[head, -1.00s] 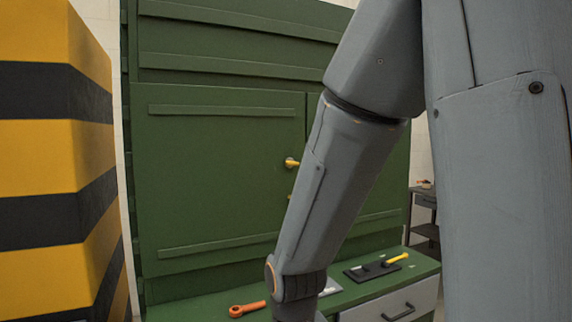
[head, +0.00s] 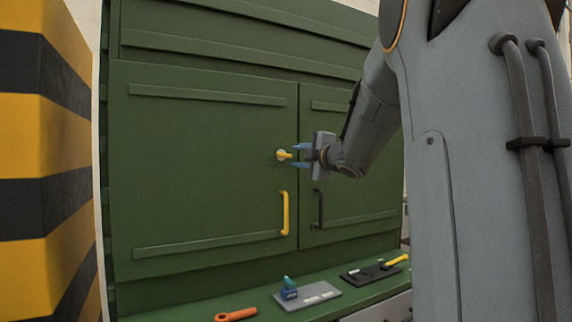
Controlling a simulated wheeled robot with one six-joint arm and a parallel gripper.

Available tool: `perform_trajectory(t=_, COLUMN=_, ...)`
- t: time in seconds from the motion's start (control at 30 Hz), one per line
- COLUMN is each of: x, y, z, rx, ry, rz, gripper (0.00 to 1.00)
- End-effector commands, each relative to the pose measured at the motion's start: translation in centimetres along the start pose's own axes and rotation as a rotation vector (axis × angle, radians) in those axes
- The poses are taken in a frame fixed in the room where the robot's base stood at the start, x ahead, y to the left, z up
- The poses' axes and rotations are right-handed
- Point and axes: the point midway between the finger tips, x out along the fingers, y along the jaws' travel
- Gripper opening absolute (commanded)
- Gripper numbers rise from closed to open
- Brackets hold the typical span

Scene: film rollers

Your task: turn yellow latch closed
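The yellow latch (head: 284,155) is a small knob with a short lever on the green cabinet's left door (head: 200,160), near that door's right edge. Its lever points right, roughly level. My gripper (head: 300,155) is just right of the latch, with its two blue fingers spread apart, one above and one below the lever's height. The fingertips are close to the lever's right end. I cannot tell whether they touch it. The gripper looks empty. A yellow handle (head: 285,213) stands upright below the latch on the same door.
The right door (head: 345,190) has a black handle (head: 319,208). On the green ledge lie an orange tool (head: 236,314), a grey plate (head: 318,298) with a blue-green piece (head: 289,287), and a black tray with a yellow-handled tool (head: 397,260). A yellow-black striped block (head: 45,130) stands left.

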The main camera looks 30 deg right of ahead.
Motion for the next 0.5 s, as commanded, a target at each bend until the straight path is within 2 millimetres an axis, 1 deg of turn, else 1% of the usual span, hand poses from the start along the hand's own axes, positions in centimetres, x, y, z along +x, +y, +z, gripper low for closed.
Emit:
perform_trajectory(t=0.17, x=2.2, y=0.1, z=-0.2, rx=-0.004, ry=0.006, rz=0.000, gripper=0.31)
perform_trajectory(t=0.3, x=4.5, y=0.1, z=-0.2, rx=-0.002, ry=0.006, rz=0.000, gripper=0.31)
perform_trajectory(t=0.5, x=6.8, y=0.1, z=-0.2, rx=-0.002, ry=0.004, rz=0.000, gripper=0.31)
